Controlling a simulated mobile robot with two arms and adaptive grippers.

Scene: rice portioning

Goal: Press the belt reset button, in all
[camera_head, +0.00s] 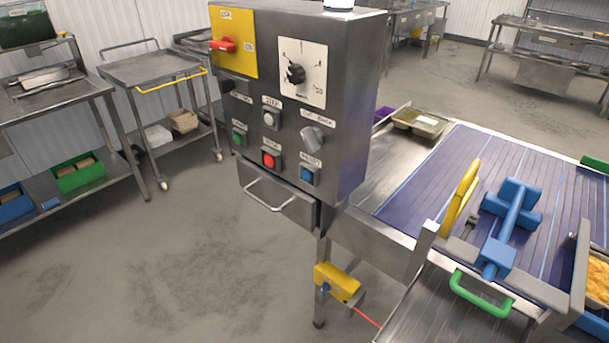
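A grey control box (345,115) stands in the middle of the head view, its front face turned towards me. A blue button (307,175) sits at the lower right of that face; the small label above it seems to read reset, but it is blurred. A red button (269,159) is left of it, and a green button (238,139) is further left. A white button (269,119) and a grey selector knob (312,138) sit above. Nothing touches or covers the blue button. Neither of my grippers is in view.
A drawer handle (268,200) juts out below. A blue conveyor belt (540,170) with a blue tool (511,221) is at right. The floor (180,260) at left is clear.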

